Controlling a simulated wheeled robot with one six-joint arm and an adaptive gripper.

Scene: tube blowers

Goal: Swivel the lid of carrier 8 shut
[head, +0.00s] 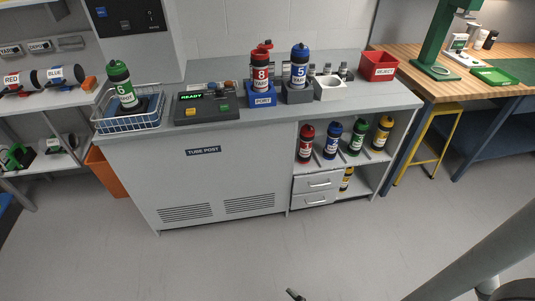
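Carrier 8 (260,76) is a red tube with a white band marked 8. It stands upright in a blue block (262,99) labelled PORT on the grey counter. Its red lid (263,45) sits at the top and appears swung aside, with a part sticking out to the upper right. A small dark tip at the bottom edge looks like part of my gripper (296,295). It is low over the floor, in front of the counter and well away from carrier 8. The rest of the gripper is cut off, so its opening is hidden.
Blue carrier 5 (299,71) stands close to the right of carrier 8, in a dark block. A control box (208,105) reading READY lies left. A wire basket (128,124) holds a green carrier (122,84). A red REJECT bin (378,66) stands right. The floor in front is clear.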

